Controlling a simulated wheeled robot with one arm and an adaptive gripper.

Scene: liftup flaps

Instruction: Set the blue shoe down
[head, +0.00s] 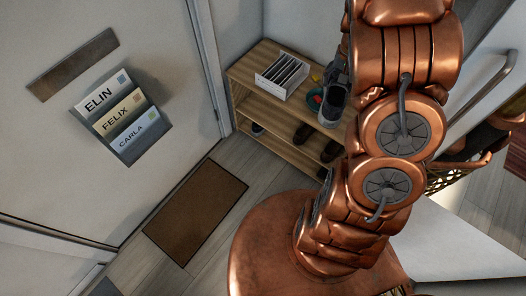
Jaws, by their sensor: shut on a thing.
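The blue shoe (332,108), dark grey-blue with a pale sole edge, is at the right end of the wooden shelf's top, beside my copper arm. My gripper (337,77) shows only as a small grey part above the shoe, partly behind the arm. It is shut on the blue shoe. The fingertips are hard to make out, and I cannot tell whether the shoe touches the shelf top.
The wooden shelf (252,85) bears a white box of cards (283,76) and a small red and green item (315,99). Brown shoes (303,133) stand lower down. A brown mat (196,211) lies by the door with a name-card holder (138,140).

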